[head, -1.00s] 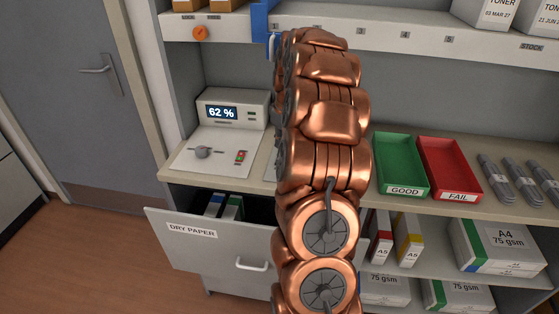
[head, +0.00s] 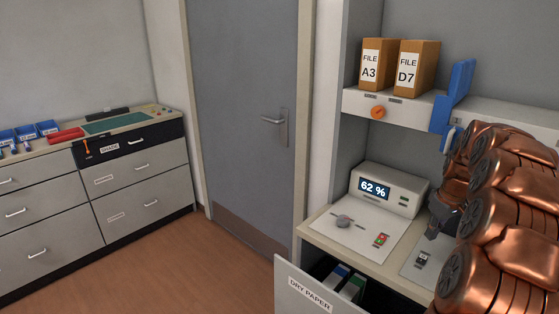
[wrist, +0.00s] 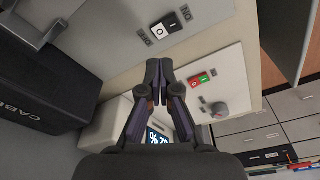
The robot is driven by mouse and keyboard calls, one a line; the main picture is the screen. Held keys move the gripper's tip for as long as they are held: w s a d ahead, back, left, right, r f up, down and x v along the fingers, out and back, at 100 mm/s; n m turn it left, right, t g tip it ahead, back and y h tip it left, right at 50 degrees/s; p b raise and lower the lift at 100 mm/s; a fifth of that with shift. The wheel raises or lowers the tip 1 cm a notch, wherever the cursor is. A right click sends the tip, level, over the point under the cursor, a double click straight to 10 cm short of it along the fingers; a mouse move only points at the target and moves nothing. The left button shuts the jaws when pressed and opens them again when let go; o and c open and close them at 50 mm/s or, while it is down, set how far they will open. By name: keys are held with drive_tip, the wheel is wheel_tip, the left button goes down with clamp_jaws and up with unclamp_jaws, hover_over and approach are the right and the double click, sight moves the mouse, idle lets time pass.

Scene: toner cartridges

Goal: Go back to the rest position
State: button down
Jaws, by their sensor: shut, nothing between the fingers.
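My gripper (wrist: 159,72) is in the middle of the wrist view. Its two dark fingers are shut, with nothing between them. In the head view my copper arm stands at the right edge, and the dark gripper end (head: 441,218) shows partly beside it, above the shelf top near a small switch panel (head: 421,258). The wrist view shows a red and green switch (wrist: 201,78) and a grey knob (wrist: 217,109) beyond the fingers.
The humidity display (head: 387,189) reads 62 %. The DRY PAPER drawer (head: 305,290) stands open below, with paper packs inside. A blue bracket (head: 452,98) rises from the upper shelf. A dark box (wrist: 40,85) lies left in the wrist view. Floor is clear before the door (head: 245,110).

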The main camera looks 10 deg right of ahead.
drive_tip(key=s+a+r+g, duration=0.15)
drive_tip(key=s+a, duration=0.25)
drive_tip(key=a, duration=0.9)
drive_tip(key=s+a+r, duration=0.3)
drive_tip(key=s+a, duration=0.2)
drive_tip(key=a, duration=0.8)
drive_tip(key=s+a+f, duration=0.1)
drive_tip(key=s+a, duration=0.2)
drive_tip(key=s, duration=0.4)
drive_tip(key=s+a+f+g, duration=0.1)
drive_tip(key=s+a+f, duration=0.1)
drive_tip(key=s+a, duration=0.2)
drive_tip(key=s+a+f+m+g, duration=0.1)
drive_tip(key=s+a, duration=0.3)
drive_tip(key=s, duration=0.6)
drive_tip(key=shift+a+f, duration=0.15)
drive_tip(key=shift+a, duration=0.05)
drive_tip(key=shift+d, duration=0.1)
